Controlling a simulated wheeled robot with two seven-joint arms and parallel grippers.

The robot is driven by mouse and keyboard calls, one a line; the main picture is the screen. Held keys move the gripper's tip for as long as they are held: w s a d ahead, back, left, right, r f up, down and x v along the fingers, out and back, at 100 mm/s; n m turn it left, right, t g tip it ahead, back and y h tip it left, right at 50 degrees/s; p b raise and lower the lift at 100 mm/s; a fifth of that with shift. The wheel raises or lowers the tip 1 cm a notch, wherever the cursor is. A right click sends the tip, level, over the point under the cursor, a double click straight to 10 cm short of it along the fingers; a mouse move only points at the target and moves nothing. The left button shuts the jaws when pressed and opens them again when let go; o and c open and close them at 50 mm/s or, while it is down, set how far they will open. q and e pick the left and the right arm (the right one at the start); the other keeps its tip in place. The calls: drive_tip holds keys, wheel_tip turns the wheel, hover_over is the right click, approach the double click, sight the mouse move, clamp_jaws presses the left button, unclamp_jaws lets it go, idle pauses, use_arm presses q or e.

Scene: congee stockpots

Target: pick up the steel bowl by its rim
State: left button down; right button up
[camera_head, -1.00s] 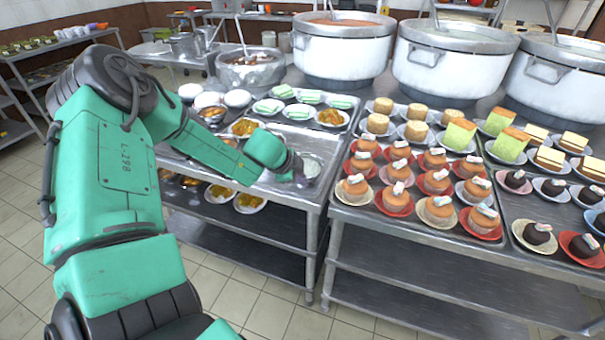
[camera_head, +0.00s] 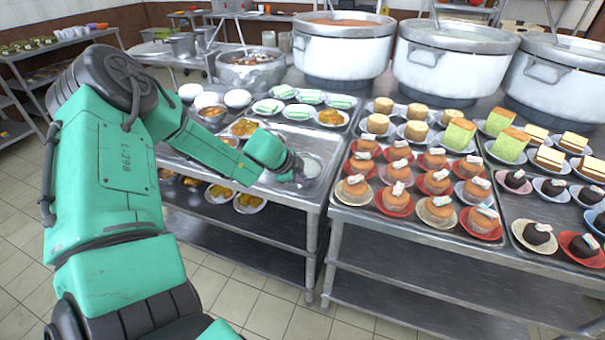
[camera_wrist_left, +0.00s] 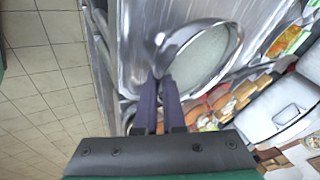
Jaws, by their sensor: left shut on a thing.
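The steel bowl (camera_head: 311,168) sits at the right end of the left steel table, beside my left gripper (camera_head: 298,172). In the left wrist view the bowl (camera_wrist_left: 205,58) shows a shiny rim and a pale inside. My left gripper (camera_wrist_left: 160,82) has its two dark fingers close together at the bowl's near rim, shut on it. The bowl looks to be at or just above the table top; I cannot tell which. My right gripper is not in view.
Plates of green-topped food (camera_head: 300,112) stand behind the bowl. A tray of cakes on red plates (camera_head: 393,201) stands close on the right. Large stockpots (camera_head: 343,50) line the back. The bare steel table top (camera_head: 285,195) is free in front of the bowl.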

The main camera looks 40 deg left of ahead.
use_arm(q)
drive_tip(key=shift+f, duration=0.1)
wheel_tip(320, 180, up, 20)
drive_tip(key=p, duration=1)
